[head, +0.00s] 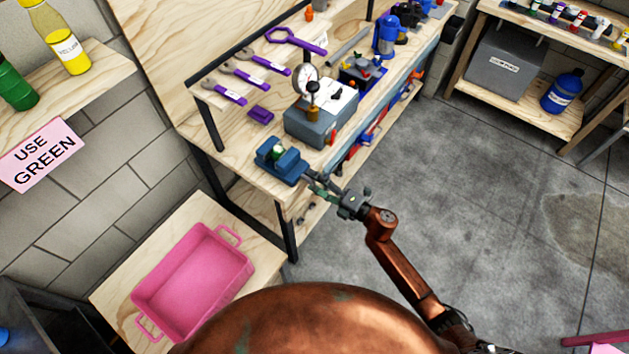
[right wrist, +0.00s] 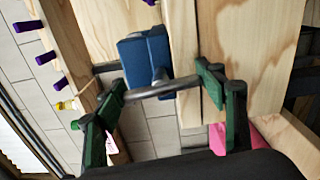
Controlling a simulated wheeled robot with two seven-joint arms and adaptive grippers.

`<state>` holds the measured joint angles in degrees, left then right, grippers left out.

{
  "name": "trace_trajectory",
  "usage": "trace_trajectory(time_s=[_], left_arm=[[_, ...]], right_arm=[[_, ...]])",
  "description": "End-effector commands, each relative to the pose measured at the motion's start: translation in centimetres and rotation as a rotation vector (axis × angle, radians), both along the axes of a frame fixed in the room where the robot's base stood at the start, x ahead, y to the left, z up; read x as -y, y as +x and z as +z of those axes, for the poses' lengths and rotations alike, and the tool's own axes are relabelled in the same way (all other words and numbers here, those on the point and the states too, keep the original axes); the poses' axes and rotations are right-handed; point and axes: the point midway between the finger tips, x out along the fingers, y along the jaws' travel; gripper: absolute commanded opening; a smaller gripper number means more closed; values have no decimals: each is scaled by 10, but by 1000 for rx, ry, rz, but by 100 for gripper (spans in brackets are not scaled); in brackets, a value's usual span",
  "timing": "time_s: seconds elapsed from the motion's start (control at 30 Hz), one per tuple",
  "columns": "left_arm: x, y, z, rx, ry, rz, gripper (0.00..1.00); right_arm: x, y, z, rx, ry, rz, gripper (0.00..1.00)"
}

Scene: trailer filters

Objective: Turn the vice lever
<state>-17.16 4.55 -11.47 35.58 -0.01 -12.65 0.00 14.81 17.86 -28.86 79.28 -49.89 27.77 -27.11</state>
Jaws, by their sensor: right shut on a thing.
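The blue vice (head: 283,160) sits at the near end of the wooden workbench. In the right wrist view, the blue vice body (right wrist: 146,58) lies just beyond the fingers. The vice lever (right wrist: 181,86) is a dark grey bar on a short screw that comes out of the vice. My right gripper (head: 325,187) reaches the front of the vice from the right. In the right wrist view, its green fingers (right wrist: 163,85) stand wide apart, shut on the lever with one at each end of the bar. My left gripper is not in view.
A grey box with a dial gauge (head: 307,78) stands behind the vice on the bench. Purple-handled wrenches (head: 228,94) lie along the back. A pink tray (head: 192,280) rests on a lower wooden surface at lower left. Open concrete floor (head: 480,210) lies to the right.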

Motion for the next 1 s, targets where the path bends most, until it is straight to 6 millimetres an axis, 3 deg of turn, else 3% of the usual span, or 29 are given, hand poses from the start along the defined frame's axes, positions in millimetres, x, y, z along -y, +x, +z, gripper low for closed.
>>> trace_trajectory(time_s=[0.4,1.0], left_arm=[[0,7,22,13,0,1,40],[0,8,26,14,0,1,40]], right_arm=[[0,0,-1,-227,162,-1,40],[0,0,-3,-295,212,-1,40]])
